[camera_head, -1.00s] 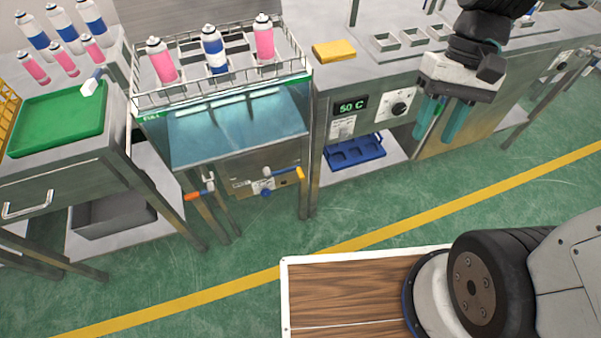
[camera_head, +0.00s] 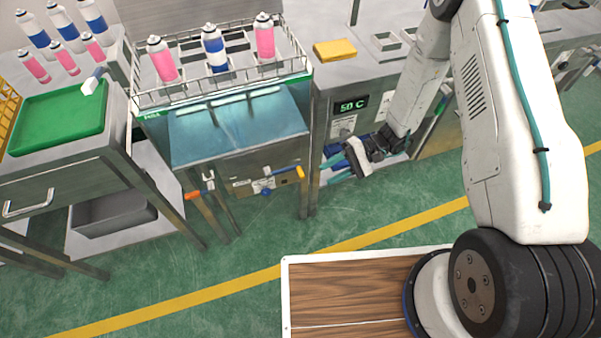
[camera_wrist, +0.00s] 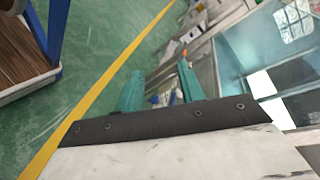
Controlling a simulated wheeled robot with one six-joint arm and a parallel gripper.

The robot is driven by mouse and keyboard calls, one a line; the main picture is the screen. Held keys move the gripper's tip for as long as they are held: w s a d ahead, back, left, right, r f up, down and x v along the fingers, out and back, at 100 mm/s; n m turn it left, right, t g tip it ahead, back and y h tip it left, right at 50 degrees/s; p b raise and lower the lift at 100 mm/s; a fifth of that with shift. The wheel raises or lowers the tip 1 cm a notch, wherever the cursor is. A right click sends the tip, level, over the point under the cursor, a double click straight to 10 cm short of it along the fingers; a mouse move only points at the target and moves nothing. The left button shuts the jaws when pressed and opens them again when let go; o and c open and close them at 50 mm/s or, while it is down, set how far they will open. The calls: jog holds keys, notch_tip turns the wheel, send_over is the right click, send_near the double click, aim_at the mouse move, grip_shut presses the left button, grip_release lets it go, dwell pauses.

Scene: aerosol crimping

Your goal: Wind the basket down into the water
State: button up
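The wire basket (camera_head: 206,84) sits at the top of the steel water tank and holds two pink cans and a blue-and-white can (camera_head: 215,50). The bluish water (camera_head: 240,130) shows through the tank's clear front, below the basket. On the tank's lower front are an orange-ended handle (camera_head: 193,196) at the left and a yellow-ended lever (camera_head: 299,172) at the right; I cannot tell which one winds the basket. My gripper (camera_head: 340,160) is right of the tank, apart from both handles. In the wrist view its teal fingers (camera_wrist: 160,72) are spread, with nothing between them.
A bench with a 50 C display (camera_head: 352,104) and a yellow sponge-like block (camera_head: 335,49) stands right of the tank. A green tray (camera_head: 58,122) is on the left bench. The green floor before the tank is clear.

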notch_tip(320, 180, down, 8)
jog(key=w+a+t+y, duration=0.1)
jog(key=w+t, duration=0.1)
jog(key=t, duration=0.1)
jog(key=n+t, duration=0.2)
jog(key=t, duration=0.2)
send_near(301, 171)
jog(key=a+f, duration=0.2)
jog(key=a, duration=0.1)
jog(key=x, duration=0.7)
jog(key=shift+r, duration=0.2)
jog(key=shift+w, duration=0.1)
grip_shut()
